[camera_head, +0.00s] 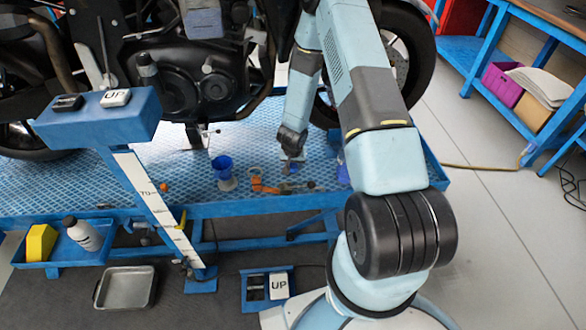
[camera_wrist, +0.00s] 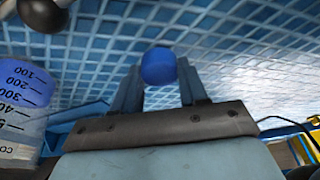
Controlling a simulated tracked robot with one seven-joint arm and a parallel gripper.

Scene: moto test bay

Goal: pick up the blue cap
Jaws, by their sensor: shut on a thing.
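The blue cap (camera_wrist: 158,66) is a small rounded blue piece between the fingertips of my gripper in the wrist view. My gripper (camera_wrist: 160,78) is shut on it, with one finger at each side. In the head view my gripper (camera_head: 291,158) points down over the blue deck, below the motorcycle. The cap is too small there to tell apart clearly. The cap's underside is hidden, and I cannot tell whether it touches the deck.
A blue-and-white measuring cup (camera_head: 224,174) stands left of my gripper, also in the wrist view (camera_wrist: 22,100). Orange items (camera_head: 264,187) lie close by on the deck (camera_head: 200,192). The motorcycle (camera_head: 195,75) stands behind. A blue post (camera_head: 105,118) rises at front left.

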